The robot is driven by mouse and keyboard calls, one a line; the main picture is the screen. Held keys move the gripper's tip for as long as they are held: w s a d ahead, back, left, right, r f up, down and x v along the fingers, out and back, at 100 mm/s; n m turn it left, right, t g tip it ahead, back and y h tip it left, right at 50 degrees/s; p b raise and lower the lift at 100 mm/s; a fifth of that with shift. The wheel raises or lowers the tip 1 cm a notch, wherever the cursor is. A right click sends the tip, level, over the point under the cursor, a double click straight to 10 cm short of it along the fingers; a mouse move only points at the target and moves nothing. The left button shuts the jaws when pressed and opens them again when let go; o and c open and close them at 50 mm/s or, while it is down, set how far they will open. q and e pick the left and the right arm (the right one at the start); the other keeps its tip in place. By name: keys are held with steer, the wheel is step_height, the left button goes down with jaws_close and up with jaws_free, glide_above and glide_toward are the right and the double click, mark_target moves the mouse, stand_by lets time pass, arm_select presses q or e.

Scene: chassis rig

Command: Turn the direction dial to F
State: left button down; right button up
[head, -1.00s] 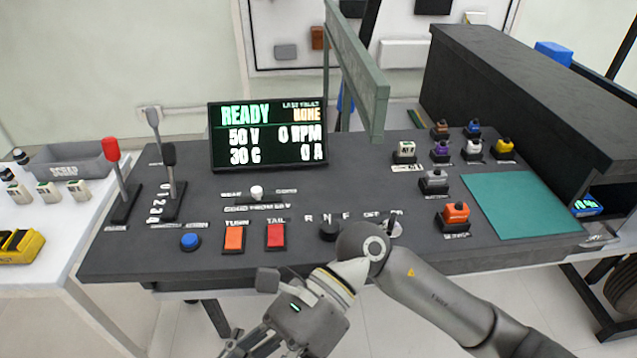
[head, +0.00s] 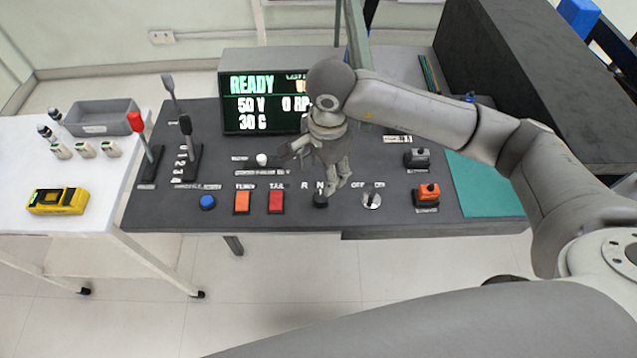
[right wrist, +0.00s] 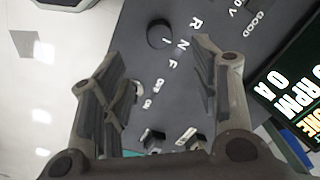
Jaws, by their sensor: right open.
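The direction dial (head: 320,201) is a small round black knob near the front edge of the dark console, just below the letters R and N. In the right wrist view the dial (right wrist: 158,35) lies beyond the fingertips, with R, N and F beside it. I cannot tell which letter it points to. My right gripper (head: 318,168) is above and behind the dial in the head view, pointing down and partly hiding the letters. In the right wrist view the right gripper (right wrist: 158,58) has its fingers spread and empty, apart from the dial. My left gripper is out of view.
Orange (head: 242,202) and red (head: 276,202) switches and a blue button (head: 207,202) sit left of the dial. A silver key switch (head: 371,201) and an orange switch (head: 426,194) are to its right. The display (head: 262,105) and levers stand behind.

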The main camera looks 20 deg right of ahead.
mark_target(321, 197)
steer(key=f+p, duration=0.1)
steer(key=f, duration=0.4)
steer(key=f+p, duration=0.1)
steer(key=f, duration=0.4)
steer(key=shift+w+a+f, duration=0.2)
steer(key=shift+c, duration=0.3)
steer(key=c, duration=1)
